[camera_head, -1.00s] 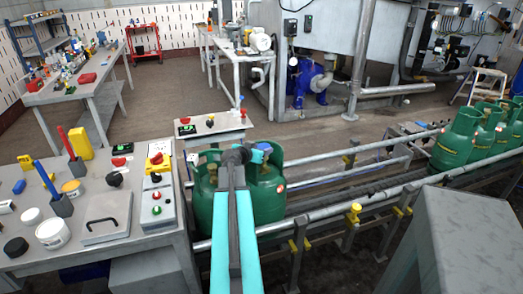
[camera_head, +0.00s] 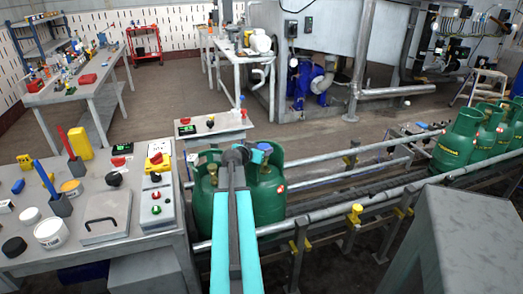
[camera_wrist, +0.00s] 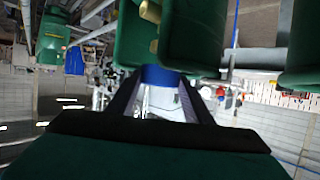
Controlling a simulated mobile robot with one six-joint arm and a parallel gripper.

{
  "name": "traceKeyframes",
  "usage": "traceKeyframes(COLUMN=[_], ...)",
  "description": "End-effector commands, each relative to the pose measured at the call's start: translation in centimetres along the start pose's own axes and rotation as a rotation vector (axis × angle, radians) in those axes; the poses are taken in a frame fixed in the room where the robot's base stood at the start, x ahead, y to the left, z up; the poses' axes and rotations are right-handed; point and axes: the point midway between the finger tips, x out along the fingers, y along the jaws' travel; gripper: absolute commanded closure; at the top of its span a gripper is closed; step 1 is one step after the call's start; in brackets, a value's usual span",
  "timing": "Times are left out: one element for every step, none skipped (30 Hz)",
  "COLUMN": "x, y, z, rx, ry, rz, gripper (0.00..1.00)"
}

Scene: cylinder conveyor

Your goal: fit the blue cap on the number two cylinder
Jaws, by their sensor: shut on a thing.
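Two green gas cylinders stand on the conveyor behind my arm, a left one (camera_head: 202,190) and a right one (camera_head: 268,195). No number is legible on either, so I cannot tell which is number two. In the wrist view, my gripper (camera_wrist: 162,84) is shut on the blue cap (camera_wrist: 162,76), which sits between the fingertips. Green cylinder bodies (camera_wrist: 195,35) fill the top of that view, close behind the cap. A brass-coloured valve (camera_wrist: 150,11) shows beside them. I cannot tell whether the cap touches a cylinder. In the head view my arm hides much of the cylinders.
Conveyor rails (camera_head: 340,206) run to the right, with several more green cylinders (camera_head: 458,142) at the far end. A workbench (camera_head: 110,245) at left holds tubs, a flat handled box and a button panel (camera_head: 157,200). A grey block (camera_head: 460,245) stands at front right.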

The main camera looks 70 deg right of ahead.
Motion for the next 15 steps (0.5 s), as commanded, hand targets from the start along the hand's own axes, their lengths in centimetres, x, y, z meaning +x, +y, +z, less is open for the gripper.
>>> traceKeyframes(x=[0.03, 0.05, 0.07, 0.09, 0.11, 0.13, 0.15, 0.16, 0.18, 0.19, 0.21, 0.23, 0.25, 0.26, 0.28], y=[0.00, 0.00, 0.00, -0.01, -0.01, -0.01, -0.01, -0.01, 0.00, 0.00, 0.00, 0.00, 0.00, 0.00, -0.01], z=[0.08, 0.12, 0.17, 0.21, 0.26, 0.31, 0.35, 0.39, 0.44, 0.47, 0.51, 0.56, 0.60, 0.63, 0.68], rx=[0.000, 0.000, 0.000, 0.000, 0.000, 0.000, 0.000, 0.000, 0.000, 0.000, 0.000, 0.000, 0.000, 0.000, 0.000], ry=[0.000, 0.000, 0.000, 0.000, 0.000, 0.000, 0.000, 0.000, 0.000, 0.000, 0.000, 0.000, 0.000, 0.000, 0.000], rz=[0.000, 0.000, 0.000, 0.000, 0.000, 0.000, 0.000, 0.000, 0.000, 0.000, 0.000, 0.000, 0.000, 0.000, 0.000], gripper=[0.75, 0.75, 0.75, 0.75, 0.75, 0.75, 0.75, 0.75, 0.75, 0.75, 0.75, 0.75, 0.75, 0.75, 0.75])
